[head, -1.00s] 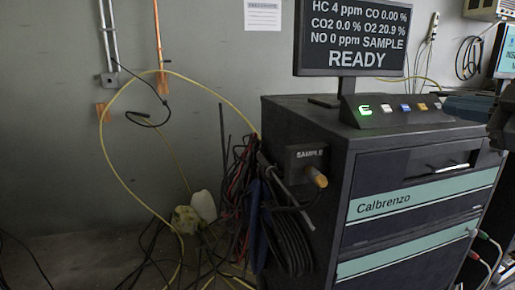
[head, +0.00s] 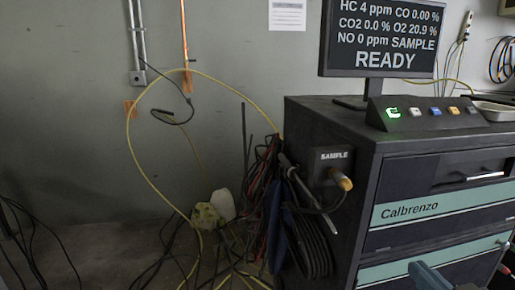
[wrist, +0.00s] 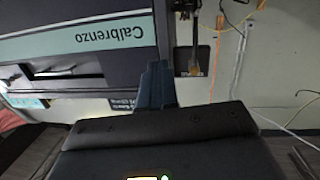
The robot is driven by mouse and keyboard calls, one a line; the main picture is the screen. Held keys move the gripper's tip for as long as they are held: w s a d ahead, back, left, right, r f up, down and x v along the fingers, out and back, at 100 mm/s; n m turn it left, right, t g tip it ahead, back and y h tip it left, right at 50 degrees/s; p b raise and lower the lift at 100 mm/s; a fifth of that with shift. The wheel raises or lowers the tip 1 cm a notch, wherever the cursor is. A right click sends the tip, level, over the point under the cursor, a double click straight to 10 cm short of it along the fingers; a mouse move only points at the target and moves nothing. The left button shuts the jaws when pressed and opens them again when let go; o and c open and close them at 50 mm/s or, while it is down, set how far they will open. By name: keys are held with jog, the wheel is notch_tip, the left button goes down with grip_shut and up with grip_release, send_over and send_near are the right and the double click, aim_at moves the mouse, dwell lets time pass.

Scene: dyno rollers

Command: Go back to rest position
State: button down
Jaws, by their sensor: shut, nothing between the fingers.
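My gripper (head: 428,275) shows at the bottom right of the head view as a blue piece in front of the lower drawers. In the wrist view my gripper (wrist: 156,72) is upright in the middle, its two blue fingers together with nothing between them. The dark Calbrenzo analyser cabinet (head: 368,225) stands at the right of the head view. It also fills the upper left of the wrist view, upside down (wrist: 70,60). The gripper is apart from the sample port as far as the head view shows. Most of my arm is out of the head view.
The screen (head: 378,40) above the cabinet reads READY. A SAMPLE box (head: 330,157) with an orange-tipped plug is on its left side. Cables (head: 285,200) hang there, and a yellow hose (head: 140,165) loops against the wall.

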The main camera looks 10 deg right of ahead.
jog(key=s+a+f+m+g, duration=0.1)
jog(key=s+a+f, duration=0.25)
jog(key=s, duration=0.25)
jog(key=s+a+f+m+g, duration=0.1)
jog(key=s+a+f, duration=0.2)
jog(key=s+f, duration=0.3)
jog(key=s+a+r+n, duration=0.1)
jog(key=s, duration=0.7)
jog(key=s+a+r+y, duration=0.1)
jog(key=s+a, duration=0.1)
jog(key=s, duration=0.7)
jog(key=shift+a+n, duration=0.25)
jog(key=shift+n, duration=0.15)
jog(key=shift+s+r, duration=0.1)
